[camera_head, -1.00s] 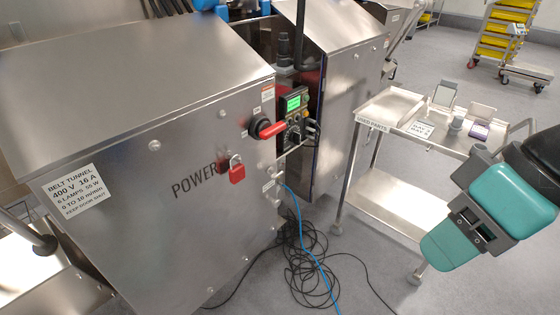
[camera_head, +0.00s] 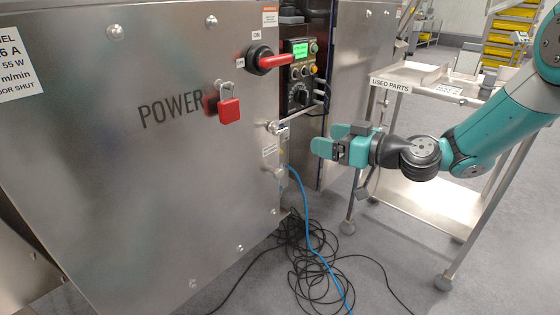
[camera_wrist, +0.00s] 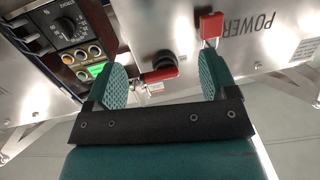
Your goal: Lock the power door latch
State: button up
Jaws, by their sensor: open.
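The steel power door (camera_head: 150,190) stands shut on the machine, with "POWER" on its front. At its right edge, a small metal fitting (camera_head: 277,128) sits level with the padlock, and a second one (camera_head: 278,173) sits lower; I cannot tell which is the latch or how either is set. My gripper (camera_head: 325,143) is open and empty, just right of the door edge and apart from the fittings. In the wrist view, its two teal fingers (camera_wrist: 165,82) are spread, with the red switch handle (camera_wrist: 158,76) showing between them.
A red padlock (camera_head: 229,106) hangs on the door front below the red-handled rotary switch (camera_head: 268,60). A control panel (camera_head: 299,72) with a green screen is right of it. Black and blue cables (camera_head: 315,262) lie on the floor. A used-parts cart (camera_head: 430,190) stands close behind my arm.

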aim_at(283, 130)
jog(key=w+d+f+m+t+b, duration=0.1)
jog(key=w+d+f+t, duration=0.15)
jog(key=f, duration=0.25)
jog(key=x, duration=1.8)
jog(key=shift+w, duration=0.1)
jog(key=shift+c, duration=0.4)
jog(key=c, duration=0.9)
jog(key=shift+o, duration=0.2)
